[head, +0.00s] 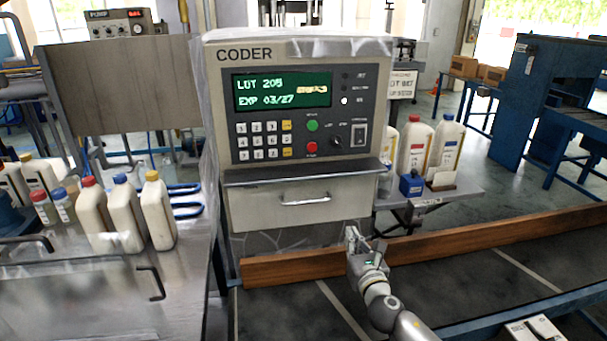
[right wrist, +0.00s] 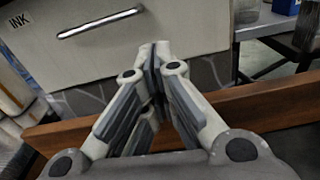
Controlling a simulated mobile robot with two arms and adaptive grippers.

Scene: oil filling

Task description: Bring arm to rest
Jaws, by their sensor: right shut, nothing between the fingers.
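My right gripper (head: 352,234) is in front of the coder machine (head: 270,215), below its drawer and near the wooden rail (head: 290,268). In the right wrist view the fingers of this gripper (right wrist: 155,50) meet at the tips, with nothing held. My right arm comes in from the bottom of the head view. The coder's drawer handle (head: 305,200) is above the gripper and apart from it in the head view; it also shows in the right wrist view (right wrist: 100,22). My left gripper is in neither view.
Several capped white bottles (head: 122,212) stand on the metal bench at left. The dark conveyor surface (head: 450,290) is clear around my right arm.

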